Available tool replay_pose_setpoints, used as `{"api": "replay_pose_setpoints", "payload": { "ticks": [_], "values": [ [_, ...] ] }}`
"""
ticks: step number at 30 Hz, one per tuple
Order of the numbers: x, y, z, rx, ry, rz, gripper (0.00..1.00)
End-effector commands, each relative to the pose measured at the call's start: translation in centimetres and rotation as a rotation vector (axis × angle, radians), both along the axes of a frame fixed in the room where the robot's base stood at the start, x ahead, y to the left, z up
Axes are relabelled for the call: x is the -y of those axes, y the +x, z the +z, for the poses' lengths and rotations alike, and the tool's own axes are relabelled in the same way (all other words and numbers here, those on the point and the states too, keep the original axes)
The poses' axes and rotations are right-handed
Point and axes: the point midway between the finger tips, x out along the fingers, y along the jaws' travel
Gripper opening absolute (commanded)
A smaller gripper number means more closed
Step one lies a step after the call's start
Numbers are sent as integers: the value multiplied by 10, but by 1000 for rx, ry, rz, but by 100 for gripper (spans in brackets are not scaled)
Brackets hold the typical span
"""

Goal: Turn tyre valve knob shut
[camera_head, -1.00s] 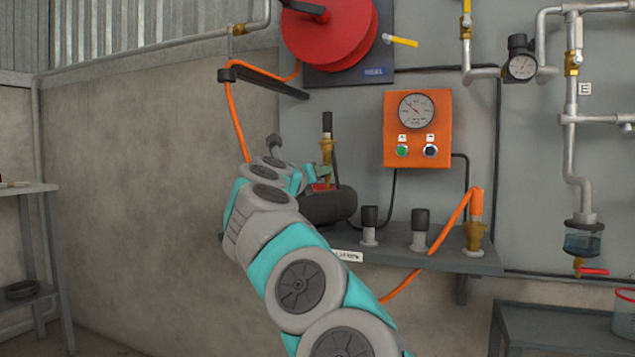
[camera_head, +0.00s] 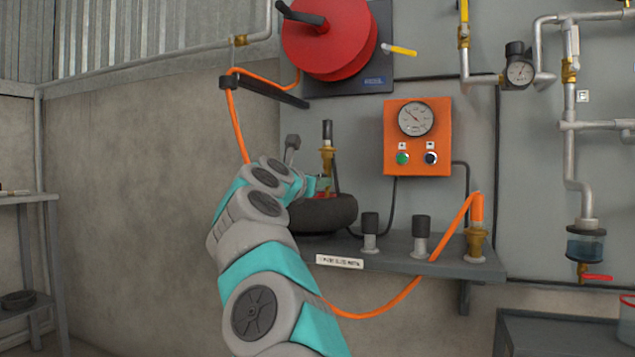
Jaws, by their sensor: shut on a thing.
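A black tyre (camera_head: 330,212) lies on the left end of the grey wall shelf (camera_head: 400,256). A small red part, seemingly the tyre valve knob (camera_head: 324,195), shows just above the tyre, mostly hidden by my gripper. My gripper (camera_head: 322,186) reaches over the tyre from the left and is shut on this knob; the contact itself is small and partly covered by my wrist. A brass fitting with a black top (camera_head: 327,140) stands upright right behind my gripper. The knob's exact angle cannot be made out.
Two black-capped posts (camera_head: 370,230) and a brass fitting with an orange hose (camera_head: 477,240) stand on the shelf to the right. An orange gauge box (camera_head: 418,137) and a red hose reel (camera_head: 330,38) hang above. A bare wall lies left.

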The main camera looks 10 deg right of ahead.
Motion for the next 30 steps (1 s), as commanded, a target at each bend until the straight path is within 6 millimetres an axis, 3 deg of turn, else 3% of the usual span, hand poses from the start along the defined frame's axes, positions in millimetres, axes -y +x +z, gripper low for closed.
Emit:
{"api": "replay_pose_setpoints", "payload": {
  "ticks": [10,11,18,30],
  "values": [
    [0,0,-1,0,4,0,0],
    [0,0,-1,-1,3,0,37],
    [0,0,-1,0,2,0,64],
    [-3,-5,-2,0,3,1,66]
  ]
}}
